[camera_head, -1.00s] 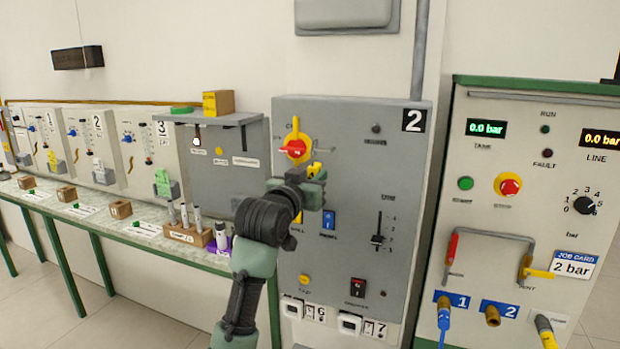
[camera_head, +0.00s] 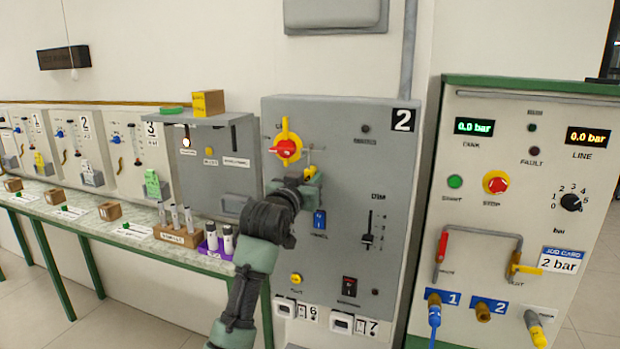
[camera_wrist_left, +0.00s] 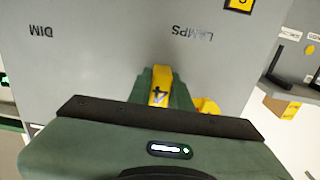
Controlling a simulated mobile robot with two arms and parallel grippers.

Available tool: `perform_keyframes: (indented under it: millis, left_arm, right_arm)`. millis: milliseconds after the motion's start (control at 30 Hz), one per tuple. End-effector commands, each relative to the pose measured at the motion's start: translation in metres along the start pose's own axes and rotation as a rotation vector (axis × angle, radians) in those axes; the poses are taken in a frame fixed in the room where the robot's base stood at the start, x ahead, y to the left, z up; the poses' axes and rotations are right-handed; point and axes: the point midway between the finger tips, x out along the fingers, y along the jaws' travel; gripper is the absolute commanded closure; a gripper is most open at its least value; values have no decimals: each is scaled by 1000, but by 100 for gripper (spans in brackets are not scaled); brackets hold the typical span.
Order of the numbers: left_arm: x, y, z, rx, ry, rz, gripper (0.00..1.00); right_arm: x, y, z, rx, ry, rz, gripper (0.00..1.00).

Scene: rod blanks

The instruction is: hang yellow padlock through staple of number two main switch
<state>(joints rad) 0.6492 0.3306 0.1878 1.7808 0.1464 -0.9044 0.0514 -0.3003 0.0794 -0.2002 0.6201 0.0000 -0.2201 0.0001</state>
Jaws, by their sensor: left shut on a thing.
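The yellow padlock (camera_head: 311,170) is held upright at the fingertips of my left gripper (camera_head: 312,182), which is shut on it. The left wrist view also shows the padlock (camera_wrist_left: 160,88), with a dark mark like a 4, between the fingers. The number two main switch (camera_head: 286,148) has a red knob on a yellow plate on the grey panel. The padlock is just below and right of the knob. A small grey bracket-like part (camera_head: 310,151), perhaps the staple, is above the padlock; whether they touch cannot be told. My right gripper is not in view.
The grey panel (camera_head: 390,230) marked 2 has a slider, a blue switch and a black rocker switch. A white pressure panel (camera_head: 470,225) stands to the right. A bench (camera_head: 80,215) with small holders runs left. Room in front of the panel looks clear.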

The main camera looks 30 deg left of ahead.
Motion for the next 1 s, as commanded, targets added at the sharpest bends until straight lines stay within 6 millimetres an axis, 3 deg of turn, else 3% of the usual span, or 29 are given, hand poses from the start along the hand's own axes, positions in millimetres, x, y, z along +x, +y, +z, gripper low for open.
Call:
perform_keyframes:
  millis: [200,233,300,667,1000]
  left_arm:
    - [0,0,-1,0,2,0,100]
    - [0,0,-1,0,2,0,75]
    - [0,0,-1,0,1,0,55]
    - [-2,0,1,0,-1,0,55]
    - [-54,0,3,2,3,-1,55]
  right_arm:
    - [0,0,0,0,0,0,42]
    - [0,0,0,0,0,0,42]
    - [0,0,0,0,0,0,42]
    - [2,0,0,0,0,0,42]
    - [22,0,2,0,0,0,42]
